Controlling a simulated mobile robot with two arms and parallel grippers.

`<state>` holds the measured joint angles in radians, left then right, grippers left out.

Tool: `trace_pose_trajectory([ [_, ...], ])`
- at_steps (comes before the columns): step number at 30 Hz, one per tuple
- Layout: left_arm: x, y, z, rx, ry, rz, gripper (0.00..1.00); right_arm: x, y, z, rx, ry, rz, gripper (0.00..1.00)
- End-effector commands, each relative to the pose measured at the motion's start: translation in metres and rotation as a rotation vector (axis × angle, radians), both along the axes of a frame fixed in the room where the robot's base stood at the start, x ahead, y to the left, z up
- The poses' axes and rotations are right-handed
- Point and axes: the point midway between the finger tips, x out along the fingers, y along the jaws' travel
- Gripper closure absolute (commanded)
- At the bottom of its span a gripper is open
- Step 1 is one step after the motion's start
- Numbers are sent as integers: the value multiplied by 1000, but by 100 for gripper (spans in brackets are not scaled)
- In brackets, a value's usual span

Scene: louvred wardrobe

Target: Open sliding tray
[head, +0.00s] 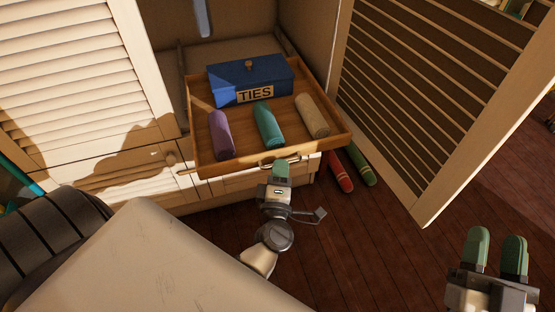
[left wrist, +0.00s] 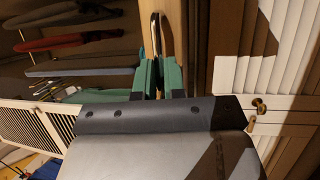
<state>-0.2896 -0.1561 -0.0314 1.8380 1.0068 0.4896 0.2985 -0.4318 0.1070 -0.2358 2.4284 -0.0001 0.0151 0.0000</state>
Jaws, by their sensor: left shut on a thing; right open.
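The sliding tray (head: 290,145) is a wooden tray that sticks out of the wardrobe past the louvred doors. It holds a blue box labelled TIES (head: 225,92) and purple, teal and beige rolls. My left gripper (head: 280,170) is at the tray's front edge, shut on its handle (head: 265,162). In the left wrist view the green fingers (left wrist: 158,78) close around the metal handle (left wrist: 155,35), beside the tray's wooden front (left wrist: 175,30). My right gripper (head: 497,250) is open and empty at the lower right, away from the tray.
The left louvred door (head: 65,60) and the right louvred door (head: 430,100) flank the tray; the right one stands open. Drawers (head: 125,165) lie below. A red roll (head: 341,172) and a green roll (head: 361,165) lie on the floor. The wooden floor (head: 370,250) in front is clear.

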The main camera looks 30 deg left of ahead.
Motion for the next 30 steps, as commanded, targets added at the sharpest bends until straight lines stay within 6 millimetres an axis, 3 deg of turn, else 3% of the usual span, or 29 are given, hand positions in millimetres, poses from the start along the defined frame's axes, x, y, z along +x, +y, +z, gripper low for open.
trace_pose_trajectory([
  [14, -2, -2, 0, 0, 1, 1, 100, 1, 0, -2, -6, 20, -1, 57],
  [15, -2, -2, -1, 0, 1, 1, 85, 1, 0, -2, -6, 20, -1, 57],
  [19, -2, -2, 0, 0, 1, 1, 65, 1, 0, -2, -6, 19, -1, 57],
  [30, -7, -5, -1, 1, 1, -1, 64, 1, 0, -2, -6, 21, -1, 57],
])
